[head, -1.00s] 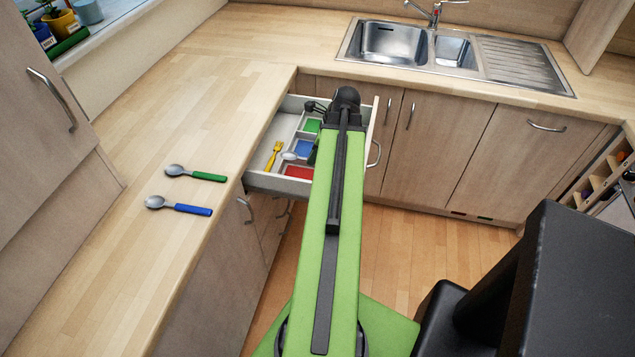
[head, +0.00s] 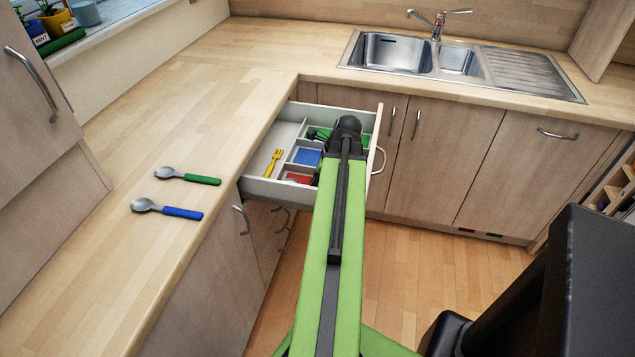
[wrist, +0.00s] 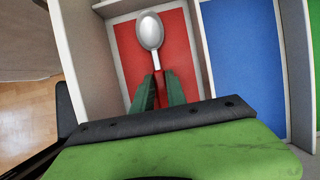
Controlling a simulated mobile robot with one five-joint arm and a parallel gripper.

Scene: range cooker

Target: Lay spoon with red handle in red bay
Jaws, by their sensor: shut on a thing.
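The spoon with the red handle shows in the wrist view, its silver bowl (wrist: 151,31) pointing away from me over the red bay. My gripper (wrist: 160,90) is shut on its red handle, between the two green fingers. The red bay (wrist: 128,52) has pale divider walls on both sides, and the spoon lies within its outline. I cannot tell whether the spoon touches the bay floor. In the head view the red bay (head: 298,178) shows at the near end of the open drawer; my arm hides the gripper and spoon there.
The blue bay (wrist: 240,60) is right beside the red one. The drawer also has a green bay (head: 318,133) and a yellow utensil (head: 274,162) in its left compartment. A green-handled spoon (head: 188,177) and a blue-handled spoon (head: 167,209) lie on the counter (head: 110,265).

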